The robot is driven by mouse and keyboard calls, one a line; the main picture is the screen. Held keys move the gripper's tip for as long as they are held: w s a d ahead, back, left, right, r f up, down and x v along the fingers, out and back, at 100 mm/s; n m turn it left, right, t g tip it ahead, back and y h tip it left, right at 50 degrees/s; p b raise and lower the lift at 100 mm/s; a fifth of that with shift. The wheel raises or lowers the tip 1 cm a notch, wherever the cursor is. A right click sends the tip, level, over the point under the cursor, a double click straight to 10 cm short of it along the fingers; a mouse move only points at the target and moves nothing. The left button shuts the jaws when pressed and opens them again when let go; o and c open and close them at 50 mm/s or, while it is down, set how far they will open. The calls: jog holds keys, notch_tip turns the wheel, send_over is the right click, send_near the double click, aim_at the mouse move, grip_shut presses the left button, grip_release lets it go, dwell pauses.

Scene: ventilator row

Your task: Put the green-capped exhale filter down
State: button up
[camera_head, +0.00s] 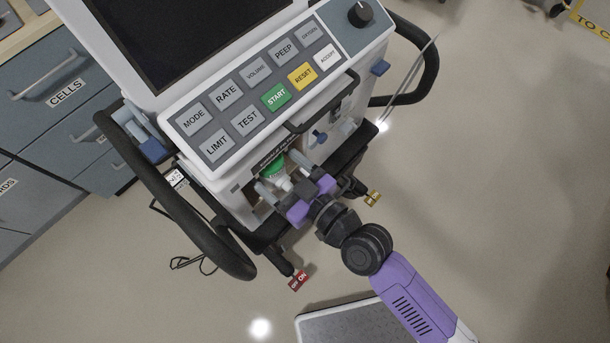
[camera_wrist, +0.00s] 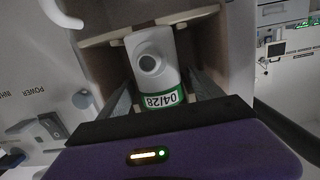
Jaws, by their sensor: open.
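The exhale filter (camera_head: 284,184) is white with a green cap (camera_head: 273,168). It sits in an open recess low on the ventilator's front, below the button panel. In the wrist view the filter (camera_wrist: 150,62) has a round port facing me and a green-edged label reading 04/28, upside down in the picture. My gripper (camera_head: 282,176) is at the mouth of the recess, with its fingers apart on either side of the filter. In the wrist view my gripper (camera_wrist: 163,92) is open, and small gaps seem to show beside the filter. What lies under the filter is hidden.
The ventilator (camera_head: 155,84) has a button panel (camera_head: 256,90) above the recess and black handles on both sides. Blue drawers (camera_head: 60,90) stand at the left. The floor at the right is clear.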

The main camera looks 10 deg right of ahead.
jog(key=b+v, duration=0.2)
jog(key=v, duration=1)
jog(key=shift+b, duration=0.3)
jog(key=shift+d+f, duration=0.1)
jog(key=s+d+r+m+h, duration=0.2)
jog(key=s+d+m+h, duration=0.1)
jog(key=s+d, duration=0.4)
jog(key=s+d+r+m+t+h, duration=0.1)
jog(key=s+d+r+m+h, duration=0.1)
jog(key=s+d+h, duration=0.4)
jog(key=shift+s+d+r+m, duration=0.25)
jog(key=shift+s+d+m, duration=0.15)
jog(key=shift+s+m, duration=0.6)
